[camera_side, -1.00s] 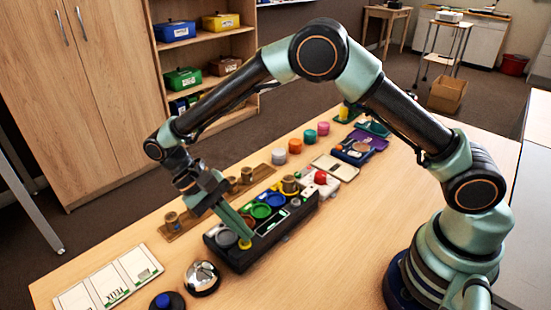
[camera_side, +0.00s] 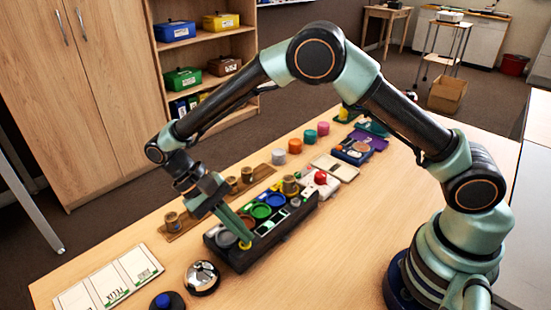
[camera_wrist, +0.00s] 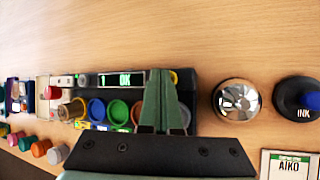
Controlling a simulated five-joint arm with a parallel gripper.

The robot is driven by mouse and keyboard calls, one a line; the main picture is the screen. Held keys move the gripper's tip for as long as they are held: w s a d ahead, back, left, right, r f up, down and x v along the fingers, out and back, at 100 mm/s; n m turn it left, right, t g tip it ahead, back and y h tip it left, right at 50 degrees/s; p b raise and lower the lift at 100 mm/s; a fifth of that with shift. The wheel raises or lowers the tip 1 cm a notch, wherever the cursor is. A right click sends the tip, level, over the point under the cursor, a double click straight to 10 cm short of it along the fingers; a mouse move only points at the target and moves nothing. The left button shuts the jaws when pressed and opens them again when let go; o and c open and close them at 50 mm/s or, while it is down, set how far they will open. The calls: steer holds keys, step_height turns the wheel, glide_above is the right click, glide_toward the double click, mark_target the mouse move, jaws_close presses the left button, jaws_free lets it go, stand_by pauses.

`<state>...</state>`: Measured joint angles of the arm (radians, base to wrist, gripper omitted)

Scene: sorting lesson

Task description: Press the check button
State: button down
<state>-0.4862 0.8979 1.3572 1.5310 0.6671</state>
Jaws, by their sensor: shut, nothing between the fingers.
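A black console (camera_side: 236,262) lies on the table with colored round wells along it. A yellow button (camera_side: 246,245) sits at its near end; a bit of yellow (camera_wrist: 174,77) also shows beside my fingertips in the wrist view. My gripper (camera_side: 243,233) is shut and empty, fingers pointing down at the yellow button. The tips are at or just above it; I cannot tell whether they press it. The console's small display (camera_wrist: 124,78) reads OK in green. The closed fingers (camera_wrist: 160,80) hide part of the console in the wrist view.
A shiny silver dome (camera_side: 202,277) and a blue-topped ink pad (camera_side: 168,301) stand near the console. Name cards (camera_side: 110,283) lie to the left. A wooden strip with brown pieces (camera_side: 205,212) runs behind, and several colored caps (camera_side: 295,145) stand farther back.

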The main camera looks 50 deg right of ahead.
stand_by(0.5)
steer(key=shift+r, duration=0.8)
steer(key=shift+r, duration=2.5)
steer(key=s+d+r+n+t+y, duration=0.1)
steer(key=s+d+r+t, duration=0.1)
steer(key=d+r+t, duration=0.4)
steer(key=s+d+r+n+t+y, duration=0.1)
steer(key=s+d+r+t+y, duration=0.1)
steer(key=d+r+t, duration=0.4)
steer(key=shift+s+d, duration=0.4)
steer(key=shift+d, duration=2.4)
